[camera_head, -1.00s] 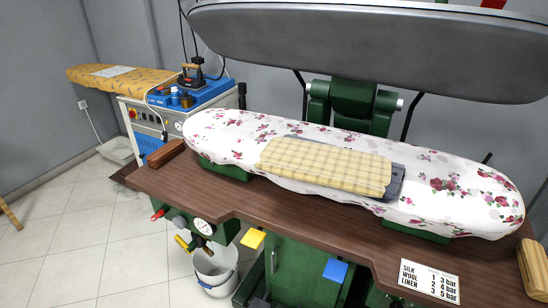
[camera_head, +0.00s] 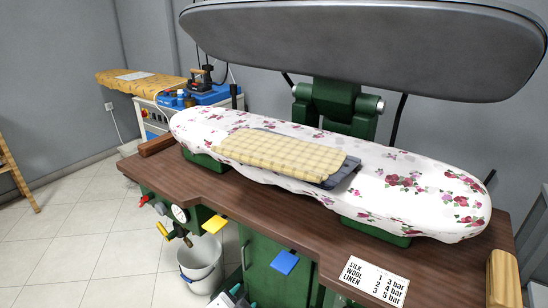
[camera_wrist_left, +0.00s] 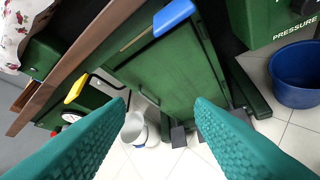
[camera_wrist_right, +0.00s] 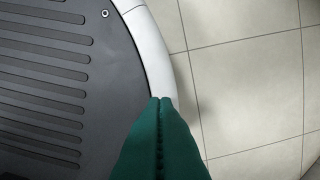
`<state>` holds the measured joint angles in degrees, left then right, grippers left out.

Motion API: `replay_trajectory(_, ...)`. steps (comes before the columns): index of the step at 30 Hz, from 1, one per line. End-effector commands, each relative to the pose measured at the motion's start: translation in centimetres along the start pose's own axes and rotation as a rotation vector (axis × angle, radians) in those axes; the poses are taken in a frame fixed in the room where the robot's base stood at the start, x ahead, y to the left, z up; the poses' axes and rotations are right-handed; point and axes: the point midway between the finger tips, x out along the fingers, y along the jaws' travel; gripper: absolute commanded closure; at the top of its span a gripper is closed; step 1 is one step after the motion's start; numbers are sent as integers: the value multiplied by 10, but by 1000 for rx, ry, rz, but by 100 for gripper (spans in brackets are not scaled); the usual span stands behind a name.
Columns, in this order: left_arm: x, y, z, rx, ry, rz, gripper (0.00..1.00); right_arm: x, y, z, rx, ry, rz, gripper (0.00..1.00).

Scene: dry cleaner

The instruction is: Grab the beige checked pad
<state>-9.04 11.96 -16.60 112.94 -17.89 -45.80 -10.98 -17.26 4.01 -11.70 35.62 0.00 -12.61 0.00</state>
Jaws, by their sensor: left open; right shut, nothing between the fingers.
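The beige checked pad (camera_head: 284,152) lies flat on the floral padded pressing board (camera_head: 420,190), on top of a grey flat piece (camera_head: 345,172) that shows along its right end. Both grippers are apart from the pad. My left gripper (camera_wrist_left: 162,108) is open and empty in the left wrist view, low in front of the green press cabinet; a small part of it shows at the bottom edge of the head view (camera_head: 232,298). My right gripper (camera_wrist_right: 161,100) is shut and empty in the right wrist view, above the floor beside my dark ribbed base.
The brown wooden table edge (camera_head: 230,200) runs in front of the board. The grey upper press head (camera_head: 370,45) hangs raised above it. A white bucket (camera_head: 200,262) and a blue bucket (camera_wrist_left: 295,78) stand on the floor. A settings card (camera_head: 375,280) lies on the table front.

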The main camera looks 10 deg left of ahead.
Motion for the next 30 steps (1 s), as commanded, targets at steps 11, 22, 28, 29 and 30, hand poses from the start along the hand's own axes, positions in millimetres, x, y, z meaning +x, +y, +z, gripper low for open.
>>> replay_trajectory(11, -49, 101, 298, 1046, -915, 715, 51, 9, -7, -1, 0, 0, -9, 100)
replay_trajectory(22, -89, 84, 368, -2519, 1408, -1202, 51, 16, -11, -3, 1, 2, -14, 100)
replay_trajectory(28, -54, 173, 328, -2247, 914, -555, 51, 18, -11, -3, 1, 2, -14, 100)
replay_trajectory(29, -51, 191, 321, -2218, 865, -470, 51, 18, -11, -3, 1, 2, -14, 100)
replay_trajectory(30, -51, 214, 312, -2184, 809, -364, 51, 18, -11, -3, 1, 3, -13, 100)
